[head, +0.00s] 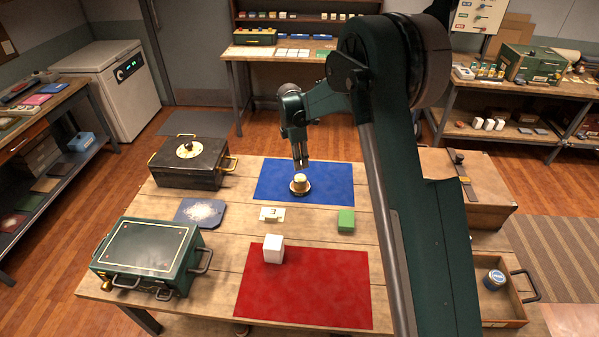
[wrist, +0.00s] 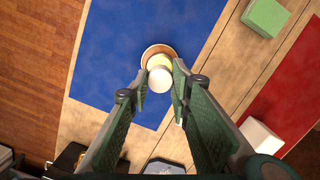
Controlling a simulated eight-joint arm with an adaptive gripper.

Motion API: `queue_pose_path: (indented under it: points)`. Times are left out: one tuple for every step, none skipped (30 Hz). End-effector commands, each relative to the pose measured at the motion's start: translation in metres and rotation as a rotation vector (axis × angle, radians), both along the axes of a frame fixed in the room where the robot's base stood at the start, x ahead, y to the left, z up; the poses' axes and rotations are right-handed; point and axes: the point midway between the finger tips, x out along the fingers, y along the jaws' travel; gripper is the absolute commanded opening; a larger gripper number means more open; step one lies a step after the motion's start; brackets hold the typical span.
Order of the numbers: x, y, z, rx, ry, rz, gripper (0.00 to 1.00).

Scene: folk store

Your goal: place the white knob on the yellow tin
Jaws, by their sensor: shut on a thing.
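The white knob (wrist: 159,79) shows as a pale round top between the fingertips of my gripper (wrist: 160,73) in the wrist view. My gripper is shut on it. Just beyond it shows a strip of the yellow tin (wrist: 158,61), on a round brown base with a pale rim. In the head view, my gripper (head: 300,164) points down right above the yellow tin (head: 299,179), which stands on the blue mat's near edge. The fingers partly hide the knob there. I cannot tell whether the knob touches the tin.
The blue mat (head: 270,178) lies at the back of the table. Near it are a green block (head: 346,219), a small pale card-like piece (head: 272,214) and a white cube (head: 274,248) by the red mat (head: 310,292). A black box (head: 180,172) and a green box (head: 150,250) stand left.

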Motion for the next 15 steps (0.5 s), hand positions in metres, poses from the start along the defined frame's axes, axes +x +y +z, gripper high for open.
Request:
queue_pose_path:
  points:
    - [0.000,0.000,-0.006,0.000,0.000,0.000,0.13]
    - [0.000,0.000,-0.010,0.000,0.000,0.000,0.13]
    - [0.000,0.000,-0.013,0.000,0.000,0.000,0.13]
    - [0.000,0.000,-0.016,0.000,0.000,0.000,0.13]
    - [0.000,0.000,-0.017,0.000,0.000,0.000,0.13]
    - [0.000,0.000,-0.019,0.000,0.000,0.000,0.13]
    - [0.000,0.000,-0.020,0.000,0.000,0.000,0.13]
    - [0.000,0.000,-0.020,0.000,0.000,0.000,0.13]
    - [0.000,0.000,-0.020,0.000,0.000,0.000,0.13]
    - [0.000,0.000,-0.020,0.000,0.000,0.000,0.13]
    - [0.000,0.000,-0.020,0.000,0.000,0.000,0.13]
    - [0.000,0.000,-0.020,0.000,0.000,0.000,0.13]
    - [0.000,0.000,-0.020,0.000,0.000,0.000,0.13]
    - [0.000,0.000,-0.020,0.000,0.000,0.000,0.13]
    - [0.000,0.000,-0.020,0.000,0.000,0.000,0.13]
